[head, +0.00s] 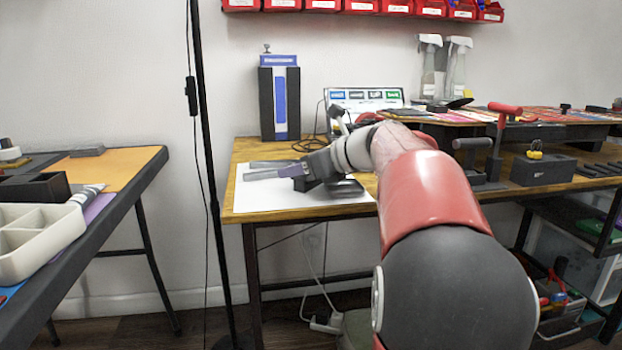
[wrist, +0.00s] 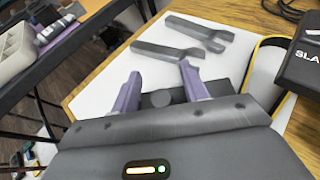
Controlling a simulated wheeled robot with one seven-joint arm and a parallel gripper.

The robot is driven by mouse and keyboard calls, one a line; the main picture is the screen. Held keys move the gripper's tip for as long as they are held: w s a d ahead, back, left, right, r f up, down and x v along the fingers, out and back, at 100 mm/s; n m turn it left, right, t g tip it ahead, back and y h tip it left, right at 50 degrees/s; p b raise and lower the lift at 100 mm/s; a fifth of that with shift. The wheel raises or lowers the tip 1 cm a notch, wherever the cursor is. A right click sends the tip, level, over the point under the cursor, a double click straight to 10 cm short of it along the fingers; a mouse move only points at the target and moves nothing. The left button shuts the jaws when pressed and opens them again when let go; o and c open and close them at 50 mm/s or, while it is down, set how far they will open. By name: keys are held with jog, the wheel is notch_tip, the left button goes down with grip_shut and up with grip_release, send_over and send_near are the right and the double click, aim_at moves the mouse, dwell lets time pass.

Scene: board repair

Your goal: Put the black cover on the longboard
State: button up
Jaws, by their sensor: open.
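My gripper (head: 290,172) is low over a white sheet (head: 245,200) on the wooden table. Its two purple fingers (wrist: 160,84) stand apart in the wrist view, with no object clearly held between them. The longboard (head: 478,117) lies raised at the back right, its colourful face up, well away from my gripper. A flat dark thing (head: 347,189) lies on the sheet beside and partly behind my gripper; I cannot tell if it is the black cover. A black piece with white lettering (wrist: 303,58) is at the right in the wrist view.
Two grey wrenches (wrist: 172,51) lie on the sheet ahead of my fingers. A blue and black box (head: 280,100) stands behind the sheet. Red-handled clamps (head: 503,115) and a dark block (head: 541,170) stand near the longboard. A black pole (head: 205,150) rises left of the table.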

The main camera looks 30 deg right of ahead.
grip_shut()
jog(key=shift+r, duration=0.1)
dwell(0.3)
